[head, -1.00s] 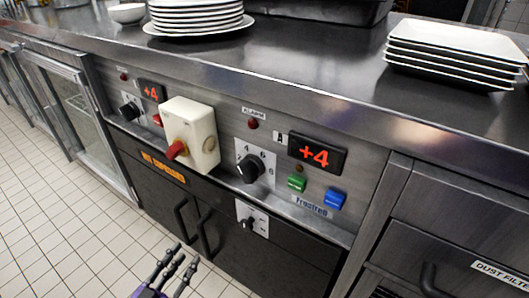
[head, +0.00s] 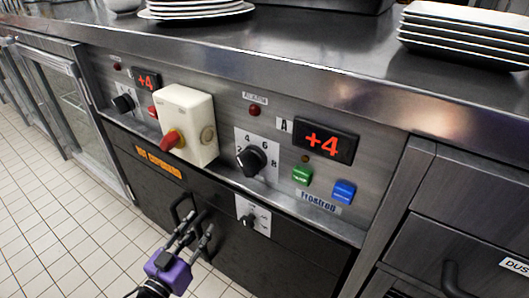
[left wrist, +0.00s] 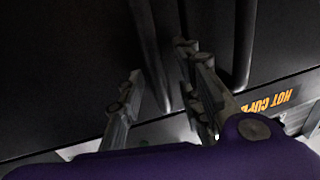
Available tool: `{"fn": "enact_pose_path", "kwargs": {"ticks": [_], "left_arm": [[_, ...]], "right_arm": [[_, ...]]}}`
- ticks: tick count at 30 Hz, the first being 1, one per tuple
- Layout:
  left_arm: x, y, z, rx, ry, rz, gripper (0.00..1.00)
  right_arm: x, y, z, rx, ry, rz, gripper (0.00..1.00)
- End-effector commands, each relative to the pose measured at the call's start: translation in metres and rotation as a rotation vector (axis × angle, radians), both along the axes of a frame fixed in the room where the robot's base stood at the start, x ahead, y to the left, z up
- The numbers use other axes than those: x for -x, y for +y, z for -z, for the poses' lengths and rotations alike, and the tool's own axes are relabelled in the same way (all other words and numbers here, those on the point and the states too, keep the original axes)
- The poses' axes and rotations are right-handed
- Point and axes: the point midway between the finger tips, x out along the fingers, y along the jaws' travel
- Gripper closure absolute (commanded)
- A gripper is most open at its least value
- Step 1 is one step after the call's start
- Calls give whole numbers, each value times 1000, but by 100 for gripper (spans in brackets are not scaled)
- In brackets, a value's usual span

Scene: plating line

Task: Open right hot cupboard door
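The hot cupboard has two dark doors under the control panel. The right door (head: 285,262) and the left door (head: 143,180) both look shut. The left door's bar handle (head: 176,208) stands near the seam. The right door's handle is largely hidden by my gripper in the head view. My left gripper (head: 198,232), with a purple body, is open at the right handle. In the left wrist view, which looks upside down, the right handle (left wrist: 150,50) runs between the open fingers (left wrist: 162,85); contact is unclear. The left handle (left wrist: 243,45) is beside them. My right gripper is not in view.
A knob plate (head: 253,217) sits at the right door's top. The panel above carries a white switch box (head: 188,125) that sticks out. Stacked plates (head: 196,9) and trays (head: 465,35) stand on the counter. Tiled floor (head: 60,225) is free at left.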

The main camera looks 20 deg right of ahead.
Motion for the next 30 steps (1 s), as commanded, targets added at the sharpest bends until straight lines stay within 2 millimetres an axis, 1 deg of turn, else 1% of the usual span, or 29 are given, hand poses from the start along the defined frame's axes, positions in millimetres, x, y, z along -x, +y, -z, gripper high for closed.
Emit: {"fn": "enact_pose_path", "kwargs": {"ticks": [1,6,8,9,19,23,26,30], "left_arm": [[0,0,0,0,0,0,68],[0,0,0,0,0,0,90],[0,0,0,0,0,0,98],[0,0,0,0,0,0,100],[1,1,0,0,0,-2,100],[5,5,-1,0,0,-17,100],[13,12,-1,1,2,-45,100],[32,29,-3,2,5,-112,100]], "right_arm": [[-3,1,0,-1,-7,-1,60],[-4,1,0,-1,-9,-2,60],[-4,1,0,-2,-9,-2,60],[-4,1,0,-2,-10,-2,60],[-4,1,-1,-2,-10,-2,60],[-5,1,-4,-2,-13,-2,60],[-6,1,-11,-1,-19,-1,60],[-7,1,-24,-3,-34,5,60]]}}
